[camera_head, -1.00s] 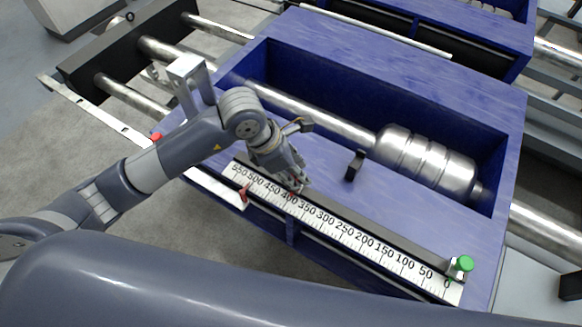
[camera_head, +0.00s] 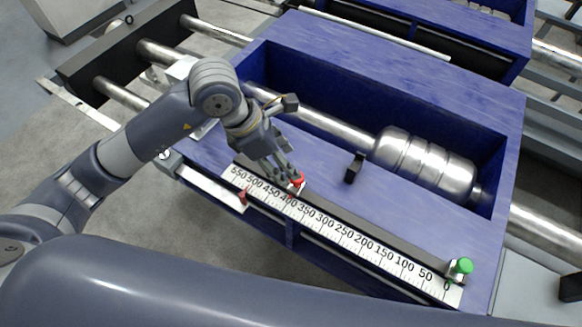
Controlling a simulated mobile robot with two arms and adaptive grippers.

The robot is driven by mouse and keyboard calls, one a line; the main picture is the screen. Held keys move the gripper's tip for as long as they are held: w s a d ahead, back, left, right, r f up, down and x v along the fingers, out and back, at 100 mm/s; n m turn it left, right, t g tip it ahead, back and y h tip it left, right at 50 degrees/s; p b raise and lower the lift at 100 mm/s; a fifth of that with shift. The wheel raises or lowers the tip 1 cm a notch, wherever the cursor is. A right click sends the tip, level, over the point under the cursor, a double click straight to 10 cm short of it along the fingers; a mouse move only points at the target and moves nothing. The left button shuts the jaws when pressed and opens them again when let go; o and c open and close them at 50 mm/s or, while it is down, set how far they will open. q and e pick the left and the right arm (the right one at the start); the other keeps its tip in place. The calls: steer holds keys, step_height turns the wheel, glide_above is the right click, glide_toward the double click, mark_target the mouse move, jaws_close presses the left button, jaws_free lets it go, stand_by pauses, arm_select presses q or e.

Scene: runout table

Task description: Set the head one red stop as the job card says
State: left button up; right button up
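The red stop (camera_head: 298,181) sits on the dark rail above the white number scale (camera_head: 345,236), close to the 400 mark; its exact reading is too small to tell. My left gripper (camera_head: 287,177) is just above and left of the stop, with its fingertips close to it or touching it. I cannot tell whether the fingers are apart or closed on the stop. A green knob (camera_head: 464,265) is at the 0 end. My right gripper is out of view, and no job card is visible.
The blue frame (camera_head: 340,187) holds a shiny roller (camera_head: 420,158) in its recess. A black upright bracket (camera_head: 355,167) stands right of my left gripper. Steel bars and a second blue frame (camera_head: 440,25) lie behind. My own arm link crosses the bottom.

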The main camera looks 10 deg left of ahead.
arm_select(q)
steer(key=shift+v, duration=2.4)
steer(key=shift+s+f, duration=0.1)
